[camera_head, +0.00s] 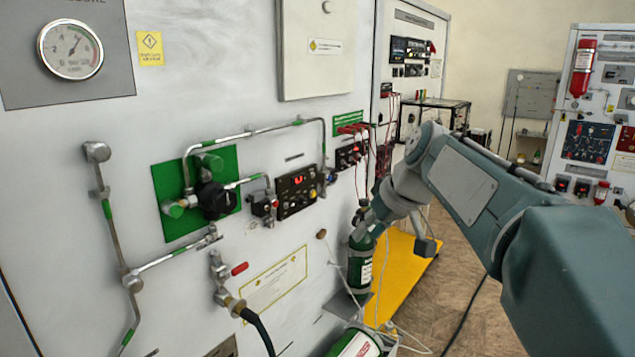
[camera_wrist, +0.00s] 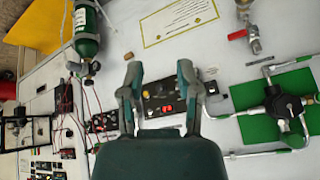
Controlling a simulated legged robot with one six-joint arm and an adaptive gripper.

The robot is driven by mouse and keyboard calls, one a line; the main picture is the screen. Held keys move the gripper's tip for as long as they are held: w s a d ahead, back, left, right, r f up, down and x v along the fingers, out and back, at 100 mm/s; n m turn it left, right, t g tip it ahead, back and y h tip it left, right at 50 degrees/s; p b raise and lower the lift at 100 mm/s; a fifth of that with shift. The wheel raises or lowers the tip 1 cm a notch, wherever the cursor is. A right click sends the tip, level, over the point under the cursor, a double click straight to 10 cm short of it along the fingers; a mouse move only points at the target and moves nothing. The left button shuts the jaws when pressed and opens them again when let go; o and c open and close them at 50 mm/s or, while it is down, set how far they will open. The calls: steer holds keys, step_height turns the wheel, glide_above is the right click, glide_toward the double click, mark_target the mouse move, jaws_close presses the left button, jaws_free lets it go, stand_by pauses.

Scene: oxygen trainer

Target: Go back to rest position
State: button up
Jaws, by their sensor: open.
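My arm reaches in from the right in the head view, bent down toward the white panel. My gripper (camera_wrist: 158,80) shows in the wrist view with its two fingers apart and nothing between them. Past the fingertips is a small black control box (camera_wrist: 163,97) with buttons, which also shows in the head view (camera_head: 297,191). I cannot tell how far the fingers are from it. In the head view the fingers are not clearly visible.
A black regulator (camera_head: 215,199) on a green plate, pipes and a red-handled valve (camera_head: 239,268) stand out from the panel. A green cylinder (camera_head: 361,260) stands below my wrist. A yellow platform (camera_head: 405,270) and open floor lie to the right. Thin cables hang nearby.

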steer(key=s+d+f+m+h, duration=0.1)
steer(key=s+f, duration=0.3)
steer(key=s, duration=0.4)
steer(key=s+d+f+m+h, duration=0.2)
steer(key=s+f, duration=0.3)
steer(key=s, duration=0.4)
steer(key=s+d+f+m+t+h, duration=0.1)
steer(key=s+d+f+m, duration=0.1)
steer(key=s+f, duration=0.3)
steer(key=s, duration=0.4)
steer(key=shift+s+d, duration=0.25)
steer(key=shift+d, duration=0.1)
